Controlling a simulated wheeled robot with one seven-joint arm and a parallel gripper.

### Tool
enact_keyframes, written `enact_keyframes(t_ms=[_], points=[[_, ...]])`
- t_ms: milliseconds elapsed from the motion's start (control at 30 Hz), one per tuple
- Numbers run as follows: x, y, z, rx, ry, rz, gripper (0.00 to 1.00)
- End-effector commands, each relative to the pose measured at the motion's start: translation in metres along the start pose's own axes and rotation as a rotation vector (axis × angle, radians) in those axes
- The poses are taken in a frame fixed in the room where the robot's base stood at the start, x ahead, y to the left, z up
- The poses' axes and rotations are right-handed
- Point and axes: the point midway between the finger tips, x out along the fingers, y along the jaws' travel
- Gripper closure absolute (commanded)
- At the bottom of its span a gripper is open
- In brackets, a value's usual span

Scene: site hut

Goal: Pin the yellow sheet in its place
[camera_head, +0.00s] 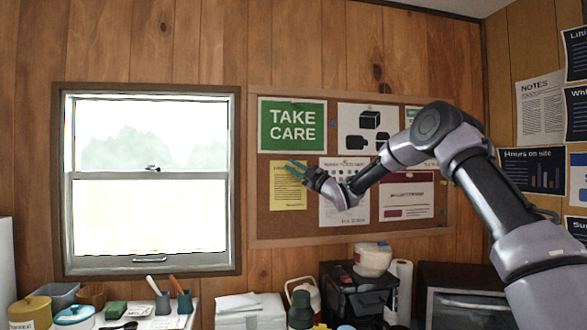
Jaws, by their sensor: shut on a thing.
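The yellow sheet (288,192) hangs upright at the lower left of the cork board (262,225), below the green "TAKE CARE" poster. It has small dark print. My gripper (294,168) reaches in from the right, and its teal fingers cross the sheet's upper right part. The gripper is shut, apparently on the yellow sheet near its top edge. The fingers hide that corner, and I cannot see a pin there. I cannot tell whether the sheet lies flat against the board or stands slightly off it.
The green poster (292,125) and several white sheets share the board; my arm partly covers some. A window (150,180) is to the left. Below stand a white box (250,312), a dark machine (355,290) and a paper roll (399,290). Bare cork shows below the sheet.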

Motion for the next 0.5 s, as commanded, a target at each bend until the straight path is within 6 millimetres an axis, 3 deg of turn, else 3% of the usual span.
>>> enact_keyframes(t_ms=[500], points=[[0.0046,-0.0005,0.0047,0.000,0.000,-0.001,1.00]])
